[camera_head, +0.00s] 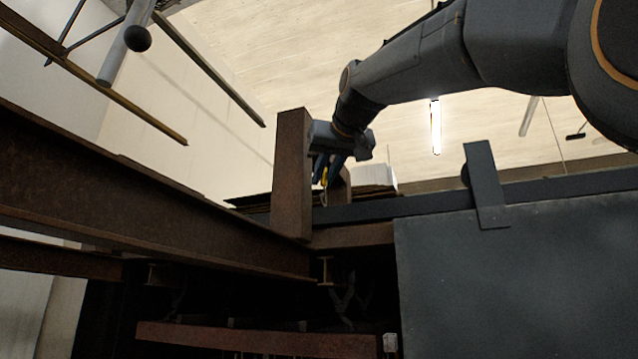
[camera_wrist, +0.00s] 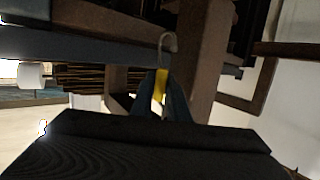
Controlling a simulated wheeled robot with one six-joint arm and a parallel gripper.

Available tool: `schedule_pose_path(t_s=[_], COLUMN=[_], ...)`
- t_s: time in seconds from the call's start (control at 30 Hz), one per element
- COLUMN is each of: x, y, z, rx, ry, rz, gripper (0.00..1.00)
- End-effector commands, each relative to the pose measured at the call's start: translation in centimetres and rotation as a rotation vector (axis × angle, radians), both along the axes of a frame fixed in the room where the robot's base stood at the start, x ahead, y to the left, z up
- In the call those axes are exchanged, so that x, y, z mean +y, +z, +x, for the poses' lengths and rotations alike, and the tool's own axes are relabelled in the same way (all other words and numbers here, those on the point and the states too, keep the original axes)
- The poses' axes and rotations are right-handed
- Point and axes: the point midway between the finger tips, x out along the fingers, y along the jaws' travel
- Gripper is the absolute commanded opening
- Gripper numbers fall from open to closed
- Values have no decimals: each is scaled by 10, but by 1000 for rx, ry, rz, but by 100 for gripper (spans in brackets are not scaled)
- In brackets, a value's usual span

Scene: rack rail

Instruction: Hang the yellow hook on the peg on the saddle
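The yellow hook (camera_wrist: 161,86) sits between the two dark fingers of my gripper (camera_wrist: 162,105) in the wrist view, and its pale curved wire end (camera_wrist: 167,42) sticks out past the fingertips. In the head view a small bit of the yellow hook (camera_head: 325,177) shows between the fingers of my gripper (camera_head: 327,168), just right of a brown post. The fingers appear closed on the hook. A dark bent plate over the rail, which looks like the saddle (camera_head: 483,180), stands well to the right of my gripper. A round dark knob (camera_head: 465,175) at its left edge may be the peg.
The brown upright post (camera_head: 292,175) stands close to the left of my gripper. A dark rail (camera_head: 430,205) runs below it towards the saddle, above a large grey panel (camera_head: 515,275). A rusty beam (camera_head: 120,205) crosses the left. The space above the rail between gripper and saddle looks clear.

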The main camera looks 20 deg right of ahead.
Motion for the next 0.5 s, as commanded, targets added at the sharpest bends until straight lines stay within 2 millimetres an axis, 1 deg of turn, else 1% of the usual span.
schedule_pose_path(t_s=[0.03,0.1,0.5], x=[0,0,2], y=[0,0,1], z=[0,0,0], rx=[0,0,0], ry=[0,0,4], rz=[0,0,1], gripper=[24,33,33])
